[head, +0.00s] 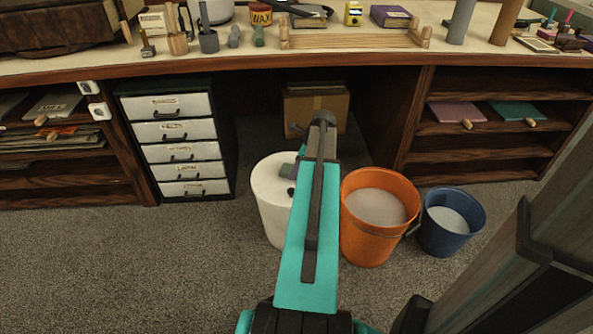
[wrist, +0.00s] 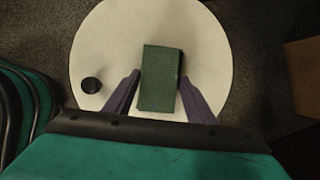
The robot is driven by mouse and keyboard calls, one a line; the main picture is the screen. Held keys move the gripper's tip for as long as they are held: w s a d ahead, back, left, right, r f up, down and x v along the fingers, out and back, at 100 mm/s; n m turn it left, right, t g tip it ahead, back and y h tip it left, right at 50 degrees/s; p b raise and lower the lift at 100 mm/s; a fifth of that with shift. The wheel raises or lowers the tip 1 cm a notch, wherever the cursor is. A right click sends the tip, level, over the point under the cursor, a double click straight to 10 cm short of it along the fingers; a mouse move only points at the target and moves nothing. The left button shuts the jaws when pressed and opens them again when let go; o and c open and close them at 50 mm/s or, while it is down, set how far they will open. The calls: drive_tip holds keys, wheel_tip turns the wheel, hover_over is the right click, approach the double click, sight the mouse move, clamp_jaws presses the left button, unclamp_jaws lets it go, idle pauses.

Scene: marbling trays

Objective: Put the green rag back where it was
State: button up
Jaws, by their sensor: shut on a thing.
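The green rag (wrist: 160,65) shows in the wrist view as a folded dark green rectangle. My gripper (wrist: 160,80) is shut on it, with one finger along each long side. Below it is the round white top of a drum (wrist: 215,60); I cannot tell whether the rag touches that top. In the head view the white drum (head: 270,205) stands on the carpet in front of the desk opening. A small green patch (head: 287,171) shows there beside my arm, which hides the rest of the rag and my fingers.
A small dark round thing (wrist: 91,85) sits on the drum top. An orange bucket (head: 372,240) and a blue bucket (head: 446,238) stand to its right. A cardboard box (head: 330,98) is behind, under the desk. Drawers (head: 180,153) stand left. Carpet at front left is clear.

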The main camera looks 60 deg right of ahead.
drive_tip(key=shift+f, duration=0.2)
drive_tip(key=o, duration=0.7)
drive_tip(key=shift+f, duration=0.1)
drive_tip(key=p+v, duration=0.4)
drive_tip(key=v, duration=0.8)
drive_tip(key=shift+w+a, duration=0.1)
idle(0.6)
